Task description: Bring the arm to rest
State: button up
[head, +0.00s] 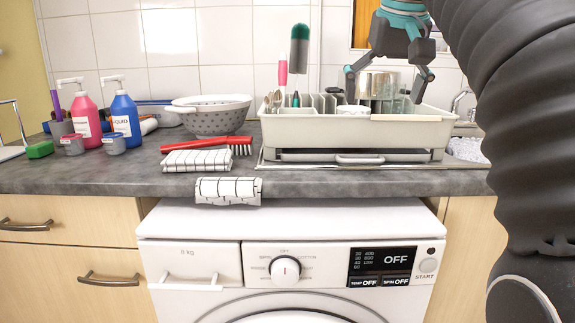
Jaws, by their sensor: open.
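My gripper (383,88) hangs at the upper right in the head view, over the dish rack (400,131). Its two fingers are spread wide and point down. A metal cup (378,84) stands in the rack behind and between the fingers. The gripper appears empty; whether a fingertip touches anything in the rack I cannot tell. My arm covers the right side of the view.
A colander (211,117), a red brush (205,145), folded checked cloths (197,162) and soap bottles (125,118) stand on the grey counter (90,175). A washing machine (290,250) is below. The counter's front left is mostly clear.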

jog(key=s+f, duration=0.6)
jog(key=f, duration=0.6)
jog(key=s+f, duration=0.6)
jog(key=f, duration=0.6)
jog(key=s+f+t, duration=0.1)
jog(key=s+f, duration=0.5)
jog(key=f, duration=0.6)
jog(key=shift+s+d, duration=0.15)
jog(key=shift+s, duration=0.1)
